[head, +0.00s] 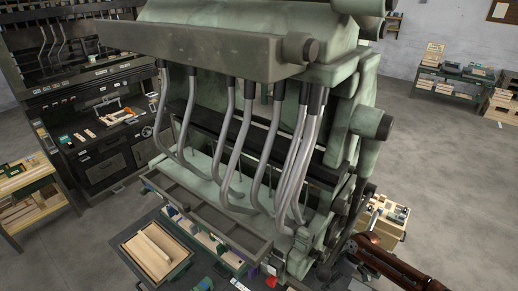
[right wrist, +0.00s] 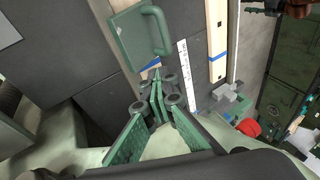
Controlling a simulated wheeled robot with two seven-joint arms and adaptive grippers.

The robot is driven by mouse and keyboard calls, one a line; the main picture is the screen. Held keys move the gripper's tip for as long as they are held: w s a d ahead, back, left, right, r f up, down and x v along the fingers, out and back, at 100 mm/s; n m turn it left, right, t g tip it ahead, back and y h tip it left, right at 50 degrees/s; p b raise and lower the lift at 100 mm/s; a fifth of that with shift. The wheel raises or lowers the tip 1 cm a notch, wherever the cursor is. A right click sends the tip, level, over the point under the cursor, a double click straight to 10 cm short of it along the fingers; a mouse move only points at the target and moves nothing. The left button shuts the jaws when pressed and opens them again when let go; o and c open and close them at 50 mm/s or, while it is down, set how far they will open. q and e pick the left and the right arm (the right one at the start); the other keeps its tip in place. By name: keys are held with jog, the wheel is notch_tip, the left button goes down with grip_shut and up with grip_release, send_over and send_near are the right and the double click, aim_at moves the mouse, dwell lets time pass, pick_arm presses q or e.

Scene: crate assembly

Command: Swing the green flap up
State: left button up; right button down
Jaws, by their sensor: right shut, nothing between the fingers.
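In the right wrist view, a flat green panel with a rounded green bar handle (right wrist: 139,36) lies just beyond my fingertips. I take it to be the green flap; its hinge cannot be made out. My right gripper (right wrist: 160,88) has its fingers together with nothing between them. The fingertips point at the panel's near edge; whether they touch it I cannot tell. In the head view my right arm comes in from the lower right, and its gripper (head: 354,249) is beside the large green machine (head: 215,50). My left gripper is not in view.
Wooden strips (right wrist: 216,40), a white ruler (right wrist: 188,62) and a red round object (right wrist: 248,127) lie near the panel. In the head view, a wooden tray (head: 155,252) is at front left. Grey pipes (head: 240,150) hang from the machine. Open floor lies to the right.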

jog(key=shift+r, duration=0.1)
dwell(0.3)
jog(key=shift+w+d+r+g+y, duration=0.15)
jog(key=shift+w+r, duration=0.05)
jog(key=shift+r, duration=0.3)
jog(key=shift+w+d+r+g+y, duration=0.1)
jog(key=shift+w+r+g+y, duration=0.05)
jog(key=shift+r, duration=0.35)
jog(key=shift+w+d+r+g+y, duration=0.15)
jog(key=shift+w+r, duration=0.05)
jog(key=shift+r, duration=0.35)
jog(key=shift+w+d+r+g+y, duration=0.1)
jog(key=shift+w+r+g+y, duration=0.05)
jog(key=shift+r, duration=0.35)
